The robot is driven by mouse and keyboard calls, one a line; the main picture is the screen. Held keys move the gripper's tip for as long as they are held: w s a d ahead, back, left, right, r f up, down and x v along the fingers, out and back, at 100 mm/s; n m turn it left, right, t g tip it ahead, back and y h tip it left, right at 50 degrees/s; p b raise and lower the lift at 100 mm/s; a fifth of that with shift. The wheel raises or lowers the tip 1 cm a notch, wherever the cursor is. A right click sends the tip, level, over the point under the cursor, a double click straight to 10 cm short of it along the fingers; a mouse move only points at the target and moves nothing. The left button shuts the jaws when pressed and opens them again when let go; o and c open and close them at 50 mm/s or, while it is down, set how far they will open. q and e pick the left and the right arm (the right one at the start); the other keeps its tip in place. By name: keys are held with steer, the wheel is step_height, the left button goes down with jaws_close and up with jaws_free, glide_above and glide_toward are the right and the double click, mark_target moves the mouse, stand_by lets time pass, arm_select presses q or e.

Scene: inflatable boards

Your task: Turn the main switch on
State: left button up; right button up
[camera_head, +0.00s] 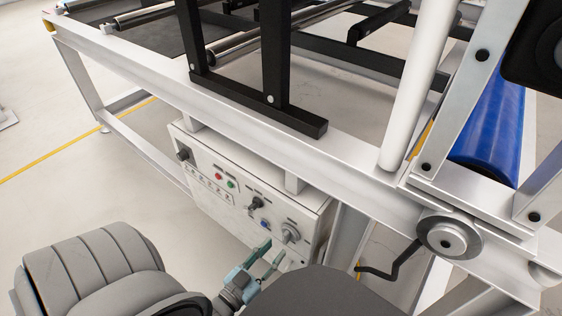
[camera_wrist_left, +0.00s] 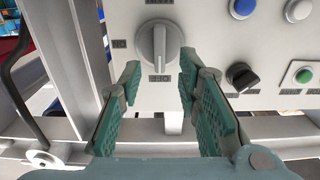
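The main switch (camera_head: 290,233) is a large grey rotary knob at the right end of the white control box (camera_head: 207,197) under the frame. In the left wrist view the knob (camera_wrist_left: 158,45) sits on a round plate with its grip bar upright in the picture, and small labels lie around it. My left gripper (camera_head: 274,250) is open in front of the box, just below the knob. In the left wrist view its green-padded fingers (camera_wrist_left: 160,66) are spread to either side of the knob's lower end, with nothing visible between them. Contact cannot be told. My right gripper is not in view.
The panel also carries a black selector (camera_wrist_left: 242,76), a blue button (camera_wrist_left: 242,8), a green button (camera_wrist_left: 303,76) and a red button (camera_head: 219,176). A white machine beam (camera_head: 150,85) runs above the box. A black crank handle (camera_head: 390,268) and a frame leg stand right of it.

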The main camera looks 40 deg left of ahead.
mark_target(284, 240)
arm_select(q)
steer(key=w, duration=0.4)
steer(key=shift+w+b, duration=0.2)
steer(key=shift+b, duration=0.1)
jaws_close()
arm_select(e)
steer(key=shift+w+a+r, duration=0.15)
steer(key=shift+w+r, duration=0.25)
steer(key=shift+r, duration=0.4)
